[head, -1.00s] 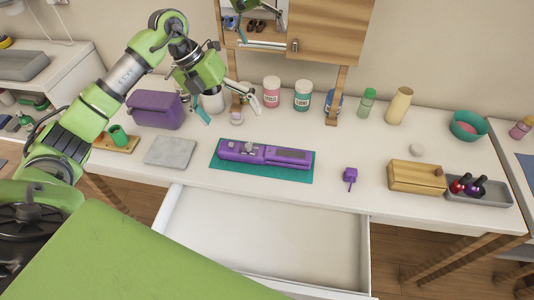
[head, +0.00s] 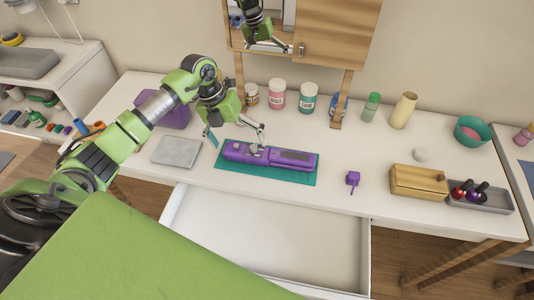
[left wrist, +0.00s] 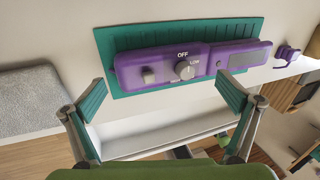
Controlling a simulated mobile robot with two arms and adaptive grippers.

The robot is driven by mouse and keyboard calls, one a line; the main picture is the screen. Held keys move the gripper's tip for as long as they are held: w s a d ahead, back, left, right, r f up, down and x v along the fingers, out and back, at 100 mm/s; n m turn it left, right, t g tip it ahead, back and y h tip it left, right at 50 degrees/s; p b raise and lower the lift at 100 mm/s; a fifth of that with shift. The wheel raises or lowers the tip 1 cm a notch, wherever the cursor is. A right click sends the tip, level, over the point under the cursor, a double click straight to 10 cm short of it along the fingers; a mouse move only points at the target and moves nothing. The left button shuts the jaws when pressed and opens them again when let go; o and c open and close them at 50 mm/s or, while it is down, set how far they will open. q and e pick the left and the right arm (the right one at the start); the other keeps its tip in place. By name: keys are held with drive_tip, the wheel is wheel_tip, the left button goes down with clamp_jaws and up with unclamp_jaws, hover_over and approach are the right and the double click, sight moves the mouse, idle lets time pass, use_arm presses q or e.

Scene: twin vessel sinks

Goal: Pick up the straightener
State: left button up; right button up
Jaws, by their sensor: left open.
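The straightener is a long purple device (head: 290,158) with a grey dial, lying on a teal ribbed mat (head: 307,178) on the white table. In the left wrist view the straightener (left wrist: 205,62) shows an OFF/LOW dial and a small switch, and lies just beyond my fingertips. My left gripper (head: 236,135) is open and empty, above the left part of the straightener. In the left wrist view the two teal finger pads of my left gripper (left wrist: 162,100) are spread wide, with nothing between them. My right gripper does not show.
An open, empty drawer (head: 265,235) juts out below the table's front edge. A grey slab (head: 177,152) lies left of the mat. A small purple item (head: 353,179) and a wooden box (head: 418,181) lie to the right. Jars (head: 277,95) stand behind, under a mirror cabinet.

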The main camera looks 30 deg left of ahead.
use_arm(q)
drive_tip(key=shift+x, duration=1.15)
drive_tip(key=c, duration=1.6)
drive_tip(key=shift+r, duration=0.1)
